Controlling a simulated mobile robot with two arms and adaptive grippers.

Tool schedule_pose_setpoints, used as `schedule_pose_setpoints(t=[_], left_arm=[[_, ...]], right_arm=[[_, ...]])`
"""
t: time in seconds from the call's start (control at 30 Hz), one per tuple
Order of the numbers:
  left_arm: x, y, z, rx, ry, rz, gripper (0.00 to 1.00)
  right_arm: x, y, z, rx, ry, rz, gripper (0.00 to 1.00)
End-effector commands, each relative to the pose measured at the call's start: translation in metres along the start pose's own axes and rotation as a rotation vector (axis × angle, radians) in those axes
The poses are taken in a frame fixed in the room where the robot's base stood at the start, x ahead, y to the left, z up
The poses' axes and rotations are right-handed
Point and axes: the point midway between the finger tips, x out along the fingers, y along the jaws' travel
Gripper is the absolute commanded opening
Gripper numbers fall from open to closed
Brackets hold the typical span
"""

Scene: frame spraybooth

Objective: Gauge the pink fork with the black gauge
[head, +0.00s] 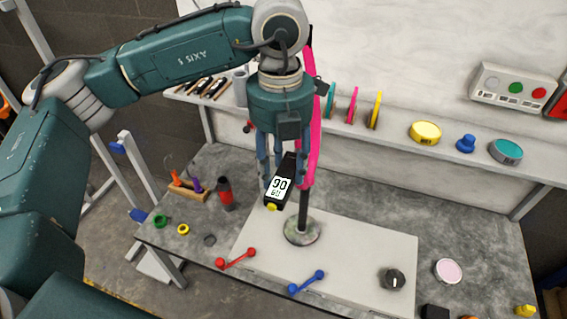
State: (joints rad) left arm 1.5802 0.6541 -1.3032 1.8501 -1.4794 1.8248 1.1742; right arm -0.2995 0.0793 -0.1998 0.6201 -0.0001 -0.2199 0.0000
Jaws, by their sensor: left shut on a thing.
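My left gripper (285,178) points down over the table and is shut on the black gauge (292,166). The gauge is tilted, with a lit white display (278,188) and a yellow tip at its lower end. The pink fork (314,150) stands upright just right of the gripper, partly hidden behind it. It rises above a dark post (303,208) on a round metal base. The gauge overlaps the fork's edge closely in the picture; I cannot tell whether they touch. My right gripper is not in view.
The base stands on a pale board (380,249) with a red lever (236,259), a blue lever (306,282) and a black knob (394,279). A wooden block (188,191) with tools and a red-black bottle (225,193) stand left. A shelf (390,139) with discs runs behind.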

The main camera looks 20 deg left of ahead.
Motion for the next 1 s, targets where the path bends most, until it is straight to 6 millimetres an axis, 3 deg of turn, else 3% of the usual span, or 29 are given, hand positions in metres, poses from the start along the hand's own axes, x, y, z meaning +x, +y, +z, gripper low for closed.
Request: schedule_pose_setpoints(t=[0.7,1.0], left_arm=[[0.001,0.000,-0.058,0.001,-0.001,0.000,0.12],[0.000,0.001,-0.069,0.000,-0.001,0.000,0.12]], right_arm=[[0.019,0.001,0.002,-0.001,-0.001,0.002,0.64],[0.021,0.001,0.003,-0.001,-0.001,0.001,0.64]])
